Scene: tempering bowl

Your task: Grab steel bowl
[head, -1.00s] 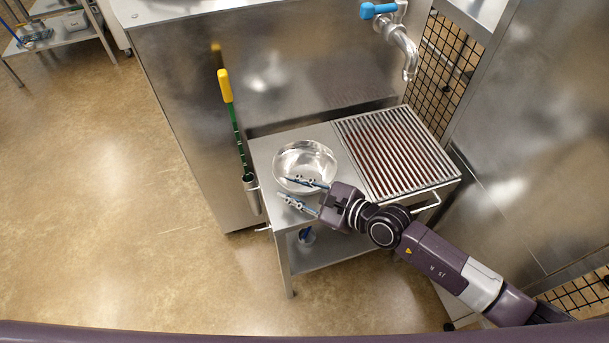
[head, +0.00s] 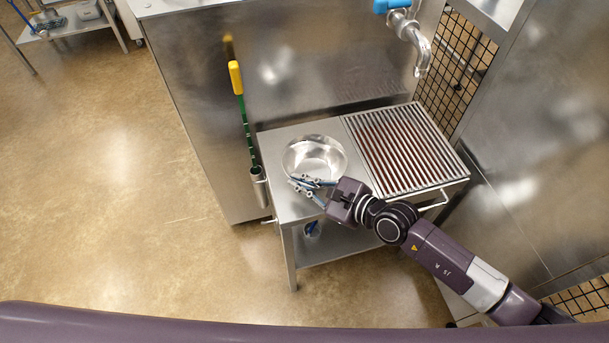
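The steel bowl (head: 315,156) is round, shiny and looks empty. It stands upright on the left, smooth part of a steel side table (head: 278,208). My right gripper (head: 298,181) reaches in from the right at the bowl's near rim. Its two fingers are drawn together at the tips and appear to pinch the rim; the exact contact is small and partly hidden by the fingers. My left gripper is not in view.
A slatted metal grate (head: 405,148) fills the table's right side. A faucet (head: 419,50) with a blue handle hangs above it. A yellow-and-green-handled tool (head: 241,105) stands in a holder (head: 258,187) at the table's left. The floor (head: 120,200) at left is clear.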

